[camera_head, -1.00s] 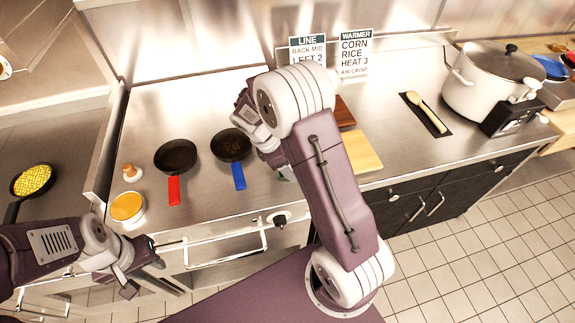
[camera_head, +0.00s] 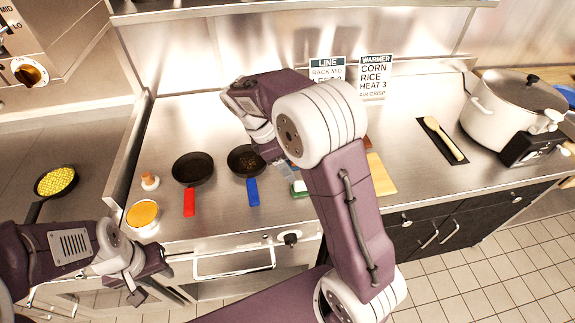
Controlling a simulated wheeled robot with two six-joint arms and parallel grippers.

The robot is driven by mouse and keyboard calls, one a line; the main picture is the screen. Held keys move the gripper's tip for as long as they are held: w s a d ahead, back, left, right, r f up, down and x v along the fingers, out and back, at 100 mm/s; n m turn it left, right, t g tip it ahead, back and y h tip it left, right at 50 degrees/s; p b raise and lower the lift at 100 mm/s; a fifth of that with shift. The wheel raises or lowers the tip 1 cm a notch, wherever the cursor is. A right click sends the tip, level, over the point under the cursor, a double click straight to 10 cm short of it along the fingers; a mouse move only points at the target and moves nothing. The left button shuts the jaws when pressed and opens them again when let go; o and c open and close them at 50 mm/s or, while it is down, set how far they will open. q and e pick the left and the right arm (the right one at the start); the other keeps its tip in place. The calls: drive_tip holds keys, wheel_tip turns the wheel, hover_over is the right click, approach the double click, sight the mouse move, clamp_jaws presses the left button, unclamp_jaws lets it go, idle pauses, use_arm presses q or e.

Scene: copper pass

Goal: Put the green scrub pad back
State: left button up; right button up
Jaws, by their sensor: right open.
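A small green and white object (camera_head: 300,189), which looks like the scrub pad, lies on the steel counter right of the blue-handled pan. My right arm's forearm and wrist hide part of the area around it. My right gripper (camera_head: 285,170) is open, just above and beside the pad and mostly hidden behind my own arm; I cannot tell whether it touches the pad. My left gripper (camera_head: 152,280) is open and empty, low at the left in front of the counter.
A red-handled pan (camera_head: 192,169) and a blue-handled pan (camera_head: 246,161) sit left of the pad. An orange-filled container (camera_head: 144,214) is further left. A cutting board (camera_head: 381,175), a spoon on a dark mat (camera_head: 443,138) and a large pot (camera_head: 497,118) are right. Signs (camera_head: 375,76) stand behind.

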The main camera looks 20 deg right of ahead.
drive_tip(key=s+f+m+y, duration=0.1)
drive_tip(key=s+m, duration=0.1)
drive_tip(key=m, duration=0.1)
drive_tip(key=s+a+f+m+y, duration=0.1)
drive_tip(key=s+f+m, duration=0.1)
drive_tip(key=s+m, duration=0.1)
drive_tip(key=s+a+f+m+t+y, duration=0.1)
drive_tip(key=s+f+m, duration=0.1)
drive_tip(key=s, duration=0.1)
drive_tip(key=shift+a+m, duration=0.1)
drive_tip(key=shift+m, duration=0.3)
drive_tip(key=s+f+m+t+y, duration=0.1)
drive_tip(key=s+f+m, duration=0.1)
drive_tip(key=s+m, duration=0.3)
drive_tip(key=shift+s+a+f+m, duration=0.15)
drive_tip(key=shift+s+a+m, duration=0.25)
drive_tip(key=shift+m, duration=0.5)
